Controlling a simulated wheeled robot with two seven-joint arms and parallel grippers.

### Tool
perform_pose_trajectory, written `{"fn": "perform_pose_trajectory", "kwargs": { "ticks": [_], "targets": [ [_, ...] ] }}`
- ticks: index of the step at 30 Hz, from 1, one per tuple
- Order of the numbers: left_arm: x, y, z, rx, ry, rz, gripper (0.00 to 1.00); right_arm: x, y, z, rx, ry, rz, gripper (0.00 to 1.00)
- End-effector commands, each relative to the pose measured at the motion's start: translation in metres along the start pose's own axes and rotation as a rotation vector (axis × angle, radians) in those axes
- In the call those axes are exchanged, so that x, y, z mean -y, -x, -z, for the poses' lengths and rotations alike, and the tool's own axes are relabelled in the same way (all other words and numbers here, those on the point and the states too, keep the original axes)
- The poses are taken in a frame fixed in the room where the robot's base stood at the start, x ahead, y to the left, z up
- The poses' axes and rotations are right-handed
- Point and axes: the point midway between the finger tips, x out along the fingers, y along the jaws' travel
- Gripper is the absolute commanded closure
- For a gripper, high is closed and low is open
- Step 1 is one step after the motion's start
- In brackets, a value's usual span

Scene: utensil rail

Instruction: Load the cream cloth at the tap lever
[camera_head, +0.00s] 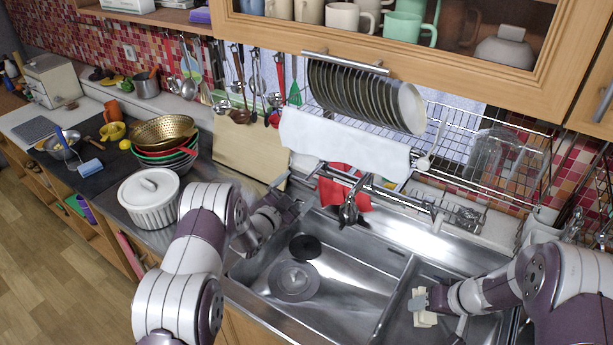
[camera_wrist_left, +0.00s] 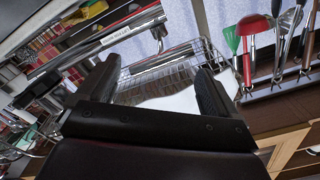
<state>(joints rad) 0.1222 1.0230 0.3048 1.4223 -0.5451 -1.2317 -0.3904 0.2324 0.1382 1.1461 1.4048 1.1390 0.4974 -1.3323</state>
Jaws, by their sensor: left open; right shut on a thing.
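A cream, folded-looking cloth (camera_head: 426,318) is at my right gripper (camera_head: 425,301), low over the right sink basin. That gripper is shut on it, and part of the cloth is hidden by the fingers. The tap (camera_head: 348,212) with its lever stands at the back edge of the sink, in front of a red cloth (camera_head: 336,193). My left gripper (camera_head: 292,193) is open and empty, left of the tap and above the sink's back left corner. In the left wrist view its two fingers (camera_wrist_left: 160,78) are spread, with a white cloth (camera_wrist_left: 180,103) behind them.
A white cloth (camera_head: 345,143) hangs on the dish rack, below a row of plates (camera_head: 365,95). The left basin (camera_head: 345,275) holds a round drain and a dark disc. A white lidded pot (camera_head: 150,205) stands left of my left arm. Utensils hang on the back rail.

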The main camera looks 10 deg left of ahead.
Motion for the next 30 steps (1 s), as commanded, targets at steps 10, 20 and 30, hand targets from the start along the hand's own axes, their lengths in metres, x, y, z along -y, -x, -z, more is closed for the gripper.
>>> {"fn": "perform_pose_trajectory", "kwargs": {
  "ticks": [10, 20, 30],
  "targets": [
    [0.000, -0.042, 0.000, -0.001, 0.000, 0.000, 0.07, 0.004, 0.009, 0.003, 0.000, 0.000, 0.000, 0.73],
    [-0.001, -0.046, 0.000, 0.000, 0.001, 0.000, 0.07, 0.004, 0.009, 0.004, 0.000, 0.000, 0.000, 0.73],
    [-0.001, -0.046, -0.001, 0.001, 0.004, -0.001, 0.78, 0.004, 0.009, 0.004, 0.000, 0.000, 0.000, 0.73]
  ]
}}
